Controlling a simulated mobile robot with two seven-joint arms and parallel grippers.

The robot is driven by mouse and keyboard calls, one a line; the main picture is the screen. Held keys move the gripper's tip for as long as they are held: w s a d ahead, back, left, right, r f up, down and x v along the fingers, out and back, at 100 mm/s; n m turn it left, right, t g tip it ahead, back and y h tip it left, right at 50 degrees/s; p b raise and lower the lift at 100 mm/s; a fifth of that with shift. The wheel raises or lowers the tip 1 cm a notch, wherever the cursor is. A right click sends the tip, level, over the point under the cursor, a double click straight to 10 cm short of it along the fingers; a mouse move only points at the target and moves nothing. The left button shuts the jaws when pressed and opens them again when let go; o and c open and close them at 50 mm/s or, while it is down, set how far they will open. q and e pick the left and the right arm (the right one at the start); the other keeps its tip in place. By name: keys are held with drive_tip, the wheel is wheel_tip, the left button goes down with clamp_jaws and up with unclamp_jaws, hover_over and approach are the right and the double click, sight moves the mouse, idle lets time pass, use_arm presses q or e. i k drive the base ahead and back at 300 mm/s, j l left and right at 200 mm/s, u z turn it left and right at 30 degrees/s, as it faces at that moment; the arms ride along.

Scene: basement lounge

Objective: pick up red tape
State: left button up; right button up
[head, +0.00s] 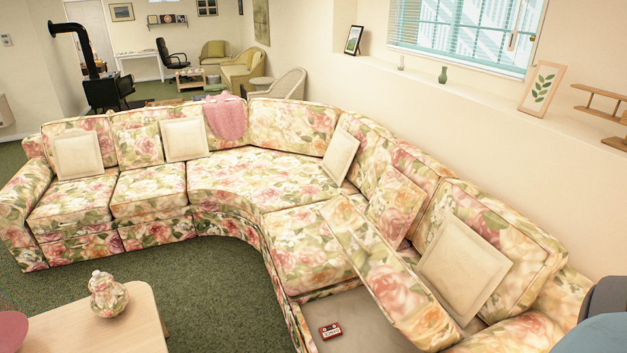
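A small red cassette tape (331,330) with a pale label lies flat on the bare beige base (362,314) of the sofa, at the bottom centre of the head view. A floral seat cushion (392,287) is tipped up beside it, to its right, leaving that part of the base uncovered. Nothing covers the tape. Neither my left nor my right gripper is in view.
The floral corner sofa (251,178) fills the middle, with cream pillows (466,268) and a pink cloth (226,117) on it. A wooden table (110,330) with a floral jar (108,296) stands at lower left. Green carpet (215,290) between them is clear.

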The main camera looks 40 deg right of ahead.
sight(334, 330)
drive_tip(key=z, duration=1.55)
